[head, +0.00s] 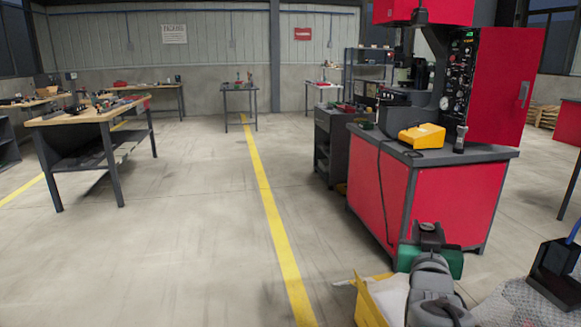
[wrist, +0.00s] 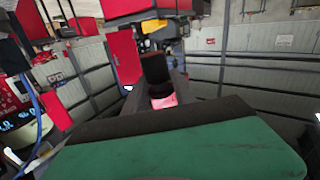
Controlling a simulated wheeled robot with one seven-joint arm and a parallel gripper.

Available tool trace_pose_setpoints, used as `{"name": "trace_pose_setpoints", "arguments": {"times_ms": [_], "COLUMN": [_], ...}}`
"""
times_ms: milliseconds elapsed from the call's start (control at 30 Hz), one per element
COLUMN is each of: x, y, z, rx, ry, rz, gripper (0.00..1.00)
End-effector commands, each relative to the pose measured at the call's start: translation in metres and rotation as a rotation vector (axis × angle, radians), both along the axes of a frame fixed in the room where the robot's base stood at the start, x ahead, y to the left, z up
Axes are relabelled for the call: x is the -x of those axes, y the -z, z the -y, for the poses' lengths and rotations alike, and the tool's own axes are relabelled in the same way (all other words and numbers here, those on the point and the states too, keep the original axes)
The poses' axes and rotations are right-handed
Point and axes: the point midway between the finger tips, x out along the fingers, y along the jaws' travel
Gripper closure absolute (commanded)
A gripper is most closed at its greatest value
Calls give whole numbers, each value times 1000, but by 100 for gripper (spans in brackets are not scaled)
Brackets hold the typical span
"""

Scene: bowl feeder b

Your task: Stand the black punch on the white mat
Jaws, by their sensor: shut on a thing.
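My gripper (head: 430,236) is at the lower right of the head view, seen from behind, with a green body and dark fingers. In the wrist view my gripper (wrist: 156,88) is shut on a dark block-like piece, which I take to be the black punch (wrist: 155,68). Its end shows between the two grey fingers, and the rest is hidden. It is held up in the air, clear of any surface. I cannot make out the white mat in either view.
A red workbench (head: 379,190) with a dark top stands just beyond my gripper, bearing a yellow device (head: 422,136) and a dark upright cylinder (head: 461,139). A yellow bin (head: 372,303) and a dark box (head: 556,270) are near.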

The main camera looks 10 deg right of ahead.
Motion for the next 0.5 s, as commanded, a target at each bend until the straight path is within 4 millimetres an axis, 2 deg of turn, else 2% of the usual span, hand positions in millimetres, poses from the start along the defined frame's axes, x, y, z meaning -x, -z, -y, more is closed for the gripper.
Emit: {"name": "trace_pose_setpoints", "arguments": {"times_ms": [33, 100, 200, 400, 500], "x": [-7, -15, -20, -18, -16], "y": [22, 52, 93, 158, 177], "z": [-21, -50, -88, -142, -163], "rx": [-2, -2, -3, -1, -1], "ry": [-59, -139, -231, -349, -393], "rz": [-4, -4, -5, -3, 0], "gripper": [100, 100, 100, 100, 100]}}
